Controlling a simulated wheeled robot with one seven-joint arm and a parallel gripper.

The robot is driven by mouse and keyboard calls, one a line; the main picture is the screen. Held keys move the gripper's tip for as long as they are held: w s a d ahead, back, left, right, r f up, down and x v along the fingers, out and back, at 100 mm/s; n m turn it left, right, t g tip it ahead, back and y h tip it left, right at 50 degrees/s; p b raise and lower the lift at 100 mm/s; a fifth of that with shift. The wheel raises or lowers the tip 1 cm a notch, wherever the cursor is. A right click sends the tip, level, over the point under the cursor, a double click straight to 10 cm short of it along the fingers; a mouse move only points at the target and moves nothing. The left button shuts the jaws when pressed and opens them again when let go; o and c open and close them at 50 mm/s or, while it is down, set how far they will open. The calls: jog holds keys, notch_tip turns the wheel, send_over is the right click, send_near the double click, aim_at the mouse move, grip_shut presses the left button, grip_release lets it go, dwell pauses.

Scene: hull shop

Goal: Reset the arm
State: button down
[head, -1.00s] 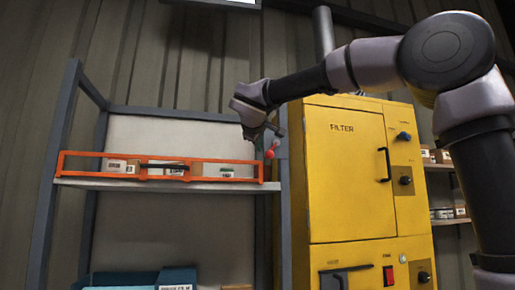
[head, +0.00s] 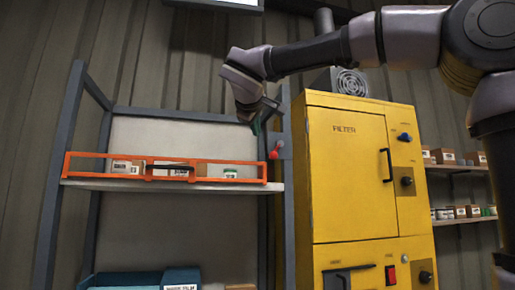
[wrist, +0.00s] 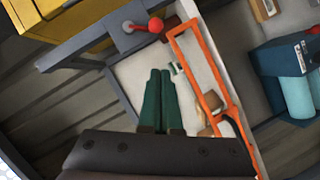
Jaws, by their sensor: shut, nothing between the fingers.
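My gripper (head: 256,127) is raised in front of the upper right of the shelf rack, beside the yellow filter cabinet. In the wrist view its two green fingers (wrist: 160,72) are together with nothing between them. My arm reaches in from the right, above the cabinet top in the head view. The fingers point down toward the upper shelf (head: 100,184) and appear clear of it.
An orange rail (head: 150,178) fronts small boxes on the upper shelf. A red-knobbed lever (head: 274,155) sits on the rack's right post, close to my gripper. The yellow filter cabinet (head: 345,190) stands right of it. Blue bins (head: 130,280) lie below.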

jog(key=shift+s, duration=0.1)
jog(key=s+d+f+m+g, duration=0.3)
jog(key=d+f, duration=0.7)
jog(key=s+d+f+m+g, duration=0.3)
jog(key=d+f+m+g, duration=0.1)
jog(key=d+f, duration=0.55)
jog(key=s+d+f+m+y, duration=0.1)
jog(key=s+d+f+m, duration=0.2)
jog(key=f, duration=0.4)
jog(key=s+d+f+m+g+y, duration=0.1)
jog(key=s+d+f+m+y, duration=0.1)
jog(key=s+f+m, duration=0.3)
jog(key=shift+s+d+f, duration=0.7)
jog(key=shift+s+f, duration=0.15)
jog(key=shift+s, duration=0.25)
